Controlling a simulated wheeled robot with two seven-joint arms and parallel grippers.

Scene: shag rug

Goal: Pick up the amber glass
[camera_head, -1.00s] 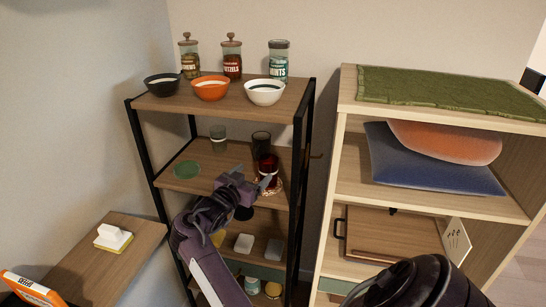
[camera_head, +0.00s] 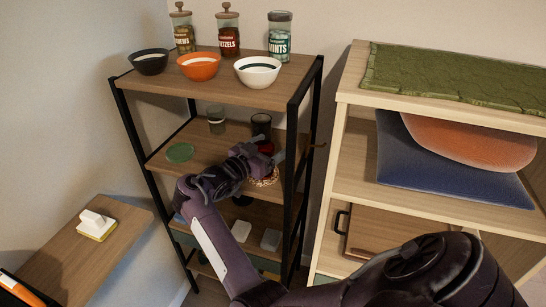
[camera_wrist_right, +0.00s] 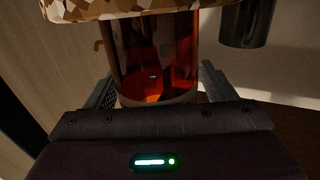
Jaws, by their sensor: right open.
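The amber glass (camera_head: 266,147) stands on a patterned coaster (camera_head: 264,181) on the middle shelf of the black-framed rack, mostly hidden behind my right gripper (camera_head: 275,158). In the right wrist view, which looks upside down, the reddish-brown glass (camera_wrist_right: 153,50) fills the middle, with the coaster (camera_wrist_right: 130,8) at the top edge. The right gripper's fingers (camera_wrist_right: 157,88) are open, one on each side of the glass. I cannot tell whether either finger touches it. My left gripper is not in view.
A dark glass (camera_head: 261,125) stands just behind the amber one. The rack's black right post (camera_head: 293,140) is close to my gripper. Bowls and jars stand on top.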

